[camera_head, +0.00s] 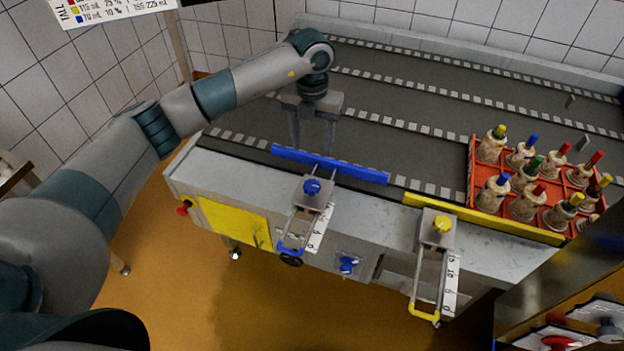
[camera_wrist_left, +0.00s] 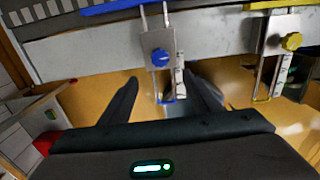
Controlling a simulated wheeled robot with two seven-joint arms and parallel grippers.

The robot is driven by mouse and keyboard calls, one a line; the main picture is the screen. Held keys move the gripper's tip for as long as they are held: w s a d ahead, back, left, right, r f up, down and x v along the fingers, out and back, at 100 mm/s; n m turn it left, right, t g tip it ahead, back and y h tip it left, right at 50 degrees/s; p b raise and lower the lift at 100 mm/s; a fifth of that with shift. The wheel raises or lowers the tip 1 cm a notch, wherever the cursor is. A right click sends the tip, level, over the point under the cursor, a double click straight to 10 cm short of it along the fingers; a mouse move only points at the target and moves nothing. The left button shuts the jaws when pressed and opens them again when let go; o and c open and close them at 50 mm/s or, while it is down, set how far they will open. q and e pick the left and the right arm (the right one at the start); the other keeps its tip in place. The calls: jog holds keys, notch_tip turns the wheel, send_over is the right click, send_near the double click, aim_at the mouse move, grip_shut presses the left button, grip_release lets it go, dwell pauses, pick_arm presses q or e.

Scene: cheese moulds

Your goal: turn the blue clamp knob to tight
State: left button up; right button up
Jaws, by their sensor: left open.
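The blue clamp knob (camera_head: 312,187) sits on a grey clamp block on the near edge of the conveyor, in front of the blue guide rail (camera_head: 360,174). It also shows in the left wrist view (camera_wrist_left: 160,58), with a small white mark on its top. A clamp scale plate (camera_head: 319,228) lies beside it. My left gripper (camera_head: 313,148) is open and empty, fingers pointing down, behind the knob near the blue rail in the head view. In the left wrist view the open fingers (camera_wrist_left: 163,82) frame the area below the knob, not touching it. My right gripper is not in view.
A yellow clamp knob (camera_head: 441,224) with a yellow rail (camera_head: 485,218) stands to the right. An orange crate (camera_head: 470,180) holds several bottles with coloured stoppers. The belt's middle is mostly clear.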

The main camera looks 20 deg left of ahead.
aim_at(312, 185)
pick_arm(q)
notch_tip(312, 185, down, 14)
jog(key=p, duration=0.5)
jog(key=shift+r, duration=0.1)
jog(key=shift+f, duration=0.85)
jog(key=c, duration=1.1)
